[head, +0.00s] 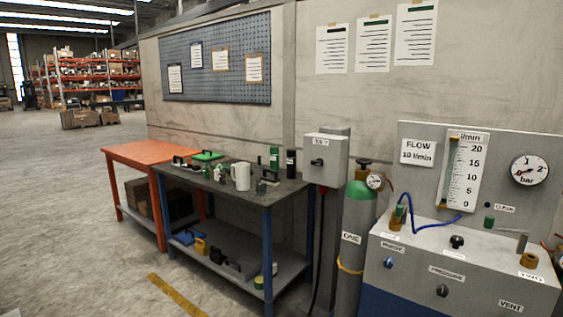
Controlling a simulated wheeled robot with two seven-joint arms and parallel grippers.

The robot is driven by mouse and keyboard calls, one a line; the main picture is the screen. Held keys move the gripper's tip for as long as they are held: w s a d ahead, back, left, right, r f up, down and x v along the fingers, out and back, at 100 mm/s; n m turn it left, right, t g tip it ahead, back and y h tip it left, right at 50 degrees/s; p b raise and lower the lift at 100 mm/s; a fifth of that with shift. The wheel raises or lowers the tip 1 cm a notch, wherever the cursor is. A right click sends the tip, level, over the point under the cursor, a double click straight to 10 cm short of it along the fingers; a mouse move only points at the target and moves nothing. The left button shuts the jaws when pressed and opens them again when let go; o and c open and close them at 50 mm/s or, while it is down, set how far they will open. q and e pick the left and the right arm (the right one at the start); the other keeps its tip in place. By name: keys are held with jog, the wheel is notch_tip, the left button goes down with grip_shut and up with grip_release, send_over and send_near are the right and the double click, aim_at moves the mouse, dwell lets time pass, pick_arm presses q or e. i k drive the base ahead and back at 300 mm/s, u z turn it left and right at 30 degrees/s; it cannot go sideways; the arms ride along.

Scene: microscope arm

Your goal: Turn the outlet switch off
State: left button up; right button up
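A grey wall box (325,158) with a small black rotary switch (317,162) on its front hangs right of the dark workbench; it is the likeliest outlet switch. Its handle looks roughly horizontal, but its marked position is too small to read. A small label sits above the switch. A dark cable (321,240) runs down below the box. Neither of my grippers is in view.
The dark workbench (291,187) holds a white mug (240,176) and small tools. An orange table (135,152) stands left. A green-topped cylinder (355,228) and a grey gauge panel (463,262) with knobs stand right. Open floor (70,220) lies left.

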aim_at(318, 162)
jog(key=u, duration=0.75)
jog(key=i, duration=3.35)
jog(key=z, duration=1.25)
